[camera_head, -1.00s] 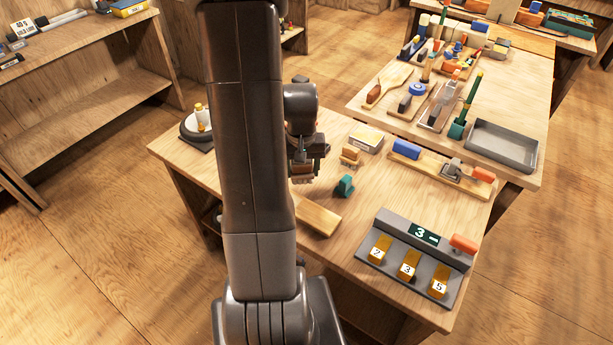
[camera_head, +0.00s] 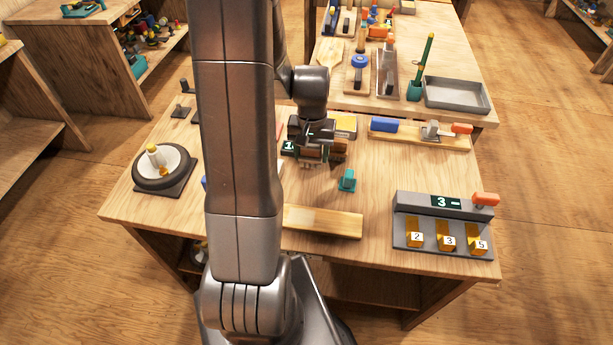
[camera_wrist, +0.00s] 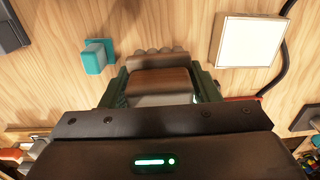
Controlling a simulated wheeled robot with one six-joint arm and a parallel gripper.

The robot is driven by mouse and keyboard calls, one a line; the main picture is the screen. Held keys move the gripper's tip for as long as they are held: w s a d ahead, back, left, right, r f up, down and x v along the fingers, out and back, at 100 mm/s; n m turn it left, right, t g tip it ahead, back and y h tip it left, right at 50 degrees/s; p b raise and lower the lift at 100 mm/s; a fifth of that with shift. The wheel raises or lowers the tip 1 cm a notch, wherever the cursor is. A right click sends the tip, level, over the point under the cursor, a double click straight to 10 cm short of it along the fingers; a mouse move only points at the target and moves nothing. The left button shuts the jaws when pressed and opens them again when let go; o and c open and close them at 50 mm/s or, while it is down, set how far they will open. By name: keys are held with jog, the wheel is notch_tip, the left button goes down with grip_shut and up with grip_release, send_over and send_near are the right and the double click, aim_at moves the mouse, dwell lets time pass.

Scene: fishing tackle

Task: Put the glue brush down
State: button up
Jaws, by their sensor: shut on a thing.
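My gripper (camera_head: 316,158) is over the middle of the near table, fingers pointing down. In the wrist view its green fingers (camera_wrist: 160,92) are shut on a brown wooden block, which I take to be the glue brush (camera_wrist: 161,82). A row of rounded grey-brown tufts (camera_wrist: 160,57) shows just beyond the block; I cannot tell whether they belong to it. In the head view the gripper mostly hides the held thing, and whether it touches the table is unclear.
A teal block (camera_head: 347,181) stands close by, also in the wrist view (camera_wrist: 98,57). A pale-topped box (camera_wrist: 248,41) is on the other side. A wooden board (camera_head: 322,222) lies in front. A grey numbered device (camera_head: 443,225) stands right; a round dish device (camera_head: 163,168) left.

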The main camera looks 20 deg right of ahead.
jog(key=shift+f+p, duration=0.5)
jog(key=shift+f, duration=3.85)
jog(key=shift+f, duration=0.2)
jog(key=o, duration=0.9)
jog(key=shift+r, duration=0.2)
notch_tip(320, 180, up, 12)
jog(key=shift+b, duration=0.75)
jog(key=shift+f, duration=0.1)
